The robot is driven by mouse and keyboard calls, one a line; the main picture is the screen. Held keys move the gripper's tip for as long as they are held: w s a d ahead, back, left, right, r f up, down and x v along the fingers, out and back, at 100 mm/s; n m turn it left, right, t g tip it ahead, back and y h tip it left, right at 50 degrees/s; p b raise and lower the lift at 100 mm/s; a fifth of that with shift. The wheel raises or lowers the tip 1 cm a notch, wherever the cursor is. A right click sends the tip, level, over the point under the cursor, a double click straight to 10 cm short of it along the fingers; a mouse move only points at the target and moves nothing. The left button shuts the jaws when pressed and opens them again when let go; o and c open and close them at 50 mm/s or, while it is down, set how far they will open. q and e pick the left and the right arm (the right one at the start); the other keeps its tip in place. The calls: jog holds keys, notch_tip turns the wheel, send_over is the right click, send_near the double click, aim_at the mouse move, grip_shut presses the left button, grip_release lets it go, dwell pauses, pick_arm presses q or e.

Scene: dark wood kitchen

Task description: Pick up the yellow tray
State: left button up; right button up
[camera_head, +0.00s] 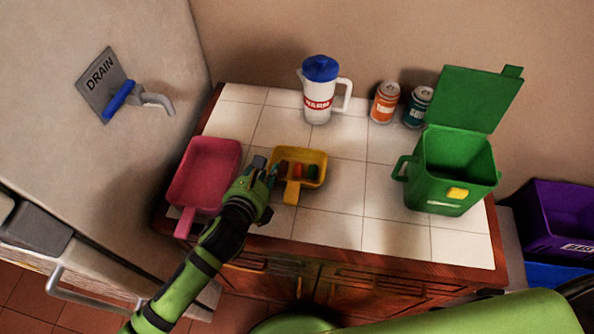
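The yellow tray (309,183) lies on the white tiled counter, left of its middle. It is a small scoop-like tray with its handle (291,194) toward the front edge. Several small red, dark and green pieces lie inside it. My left gripper (267,169) is at the tray's left side, its dark fingers close to the left rim. I cannot tell whether they touch the tray or how far apart they are. The gripper hides part of the tray's left edge. My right gripper does not show.
A pink tray (205,172) lies just left of my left gripper. A white jug with a blue lid (318,95), an orange can (385,102) and a teal can (418,106) stand behind. A green open-lidded bin (452,178) stands right. Tiles between are clear.

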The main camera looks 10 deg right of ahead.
aim_at(272, 155)
pick_arm(q)
jog(key=shift+w+d, duration=0.1)
jog(key=shift+w, duration=0.25)
jog(key=x, duration=0.2)
jog(key=p+x, duration=0.1)
jog(key=x, duration=0.1)
jog(key=shift+w+d+r, duration=0.1)
jog(key=shift+d+r, duration=0.05)
jog(key=shift+r, duration=0.2)
jog(key=shift+w+d+f, duration=0.1)
jog(key=shift+w, duration=0.1)
grip_shut()
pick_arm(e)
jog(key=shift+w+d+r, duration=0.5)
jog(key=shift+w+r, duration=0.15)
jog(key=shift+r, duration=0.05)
